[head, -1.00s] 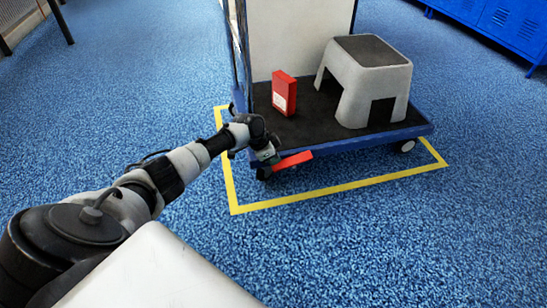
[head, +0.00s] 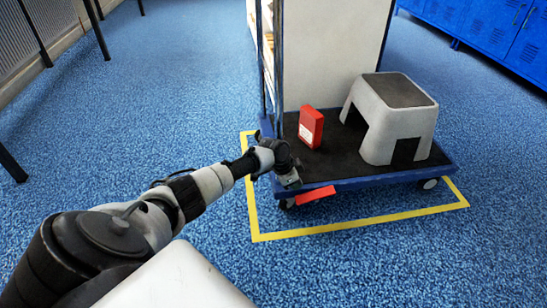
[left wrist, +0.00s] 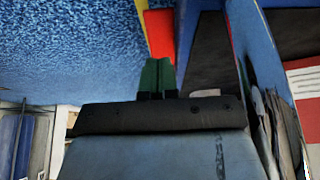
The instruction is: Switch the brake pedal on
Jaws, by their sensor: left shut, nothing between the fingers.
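The brake pedal (head: 316,195) is a red flat bar at the near edge of the blue cart (head: 385,179), low by the left wheel. My left gripper (head: 292,183) is at the pedal's left end, by the deck's near corner; its fingertips are hard to make out in the head view. In the left wrist view, its green fingers (left wrist: 157,76) are shut and empty, with the red pedal (left wrist: 160,32) just beyond their tips. I cannot tell whether they touch it. My right gripper is not in view.
The cart deck carries a red box (head: 311,128) and a grey step stool (head: 392,115). A tall white panel (head: 333,52) stands behind them. Yellow tape (head: 360,225) outlines the cart's spot. Blue lockers (head: 490,30) are far right. The blue floor in front is clear.

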